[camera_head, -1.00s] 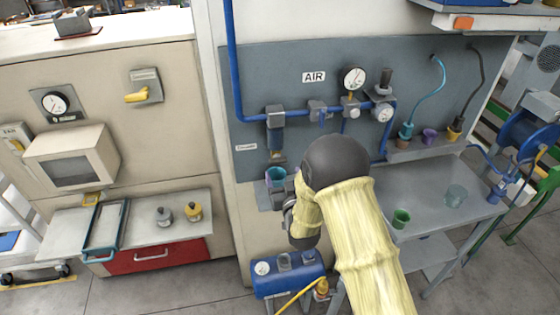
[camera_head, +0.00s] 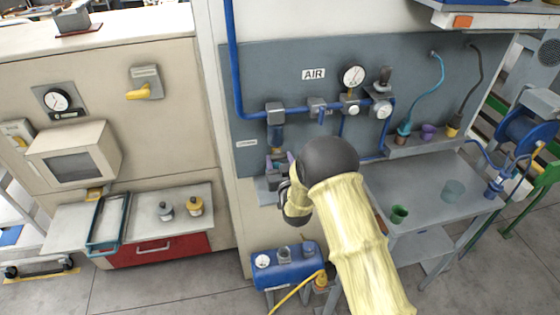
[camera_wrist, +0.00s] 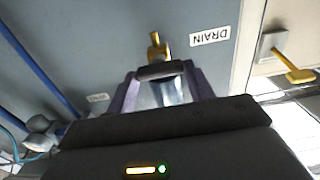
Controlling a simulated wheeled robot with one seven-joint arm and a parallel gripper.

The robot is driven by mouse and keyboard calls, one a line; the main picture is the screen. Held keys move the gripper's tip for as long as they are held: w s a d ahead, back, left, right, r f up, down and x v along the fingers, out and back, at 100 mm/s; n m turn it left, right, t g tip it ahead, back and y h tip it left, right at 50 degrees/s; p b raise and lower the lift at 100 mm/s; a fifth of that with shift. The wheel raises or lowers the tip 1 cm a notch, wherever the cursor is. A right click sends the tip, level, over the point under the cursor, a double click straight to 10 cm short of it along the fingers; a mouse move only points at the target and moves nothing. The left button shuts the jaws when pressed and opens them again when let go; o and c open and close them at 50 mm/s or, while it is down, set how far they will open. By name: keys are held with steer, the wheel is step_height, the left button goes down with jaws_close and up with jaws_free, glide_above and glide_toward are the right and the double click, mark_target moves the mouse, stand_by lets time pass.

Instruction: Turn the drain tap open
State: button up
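The drain tap (camera_wrist: 157,43) is a small brass fitting beside the white DRAIN label (camera_wrist: 210,36), which reads upside down in the wrist view. My gripper (camera_wrist: 163,72) has its two purple fingers spread, with a dark bar and a pale bluish surface showing between them. The brass tap stands just beyond the fingertips. In the head view my gripper (camera_head: 281,168) is in front of the panel, just below the dark filter bowl (camera_head: 277,137). The arm and gripper cover the tap and most of the cup spot there.
Blue air pipe (camera_head: 238,70) and gauges (camera_head: 354,77) are on the panel above. A blue compressor tank (camera_head: 285,268) stands below. A yellow lever (camera_head: 138,94) is on the beige cabinet at left. The grey bench (camera_head: 425,190) at right carries a green cup (camera_head: 399,214).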

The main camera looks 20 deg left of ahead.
steer(key=shift+f+b, duration=0.1)
steer(key=shift+b, duration=0.4)
steer(key=n+b, duration=1.7)
steer(key=b, duration=0.2)
steer(key=shift+s+a+f+n, duration=0.15)
steer(key=shift+f+n, duration=0.1)
steer(key=shift+n, duration=0.15)
steer(key=o, duration=1)
steer(key=shift+r, duration=0.1)
steer(key=shift+c, duration=0.2)
steer(key=b+v, duration=0.3)
steer(key=v, duration=1.4)
steer(key=shift+s, duration=0.25)
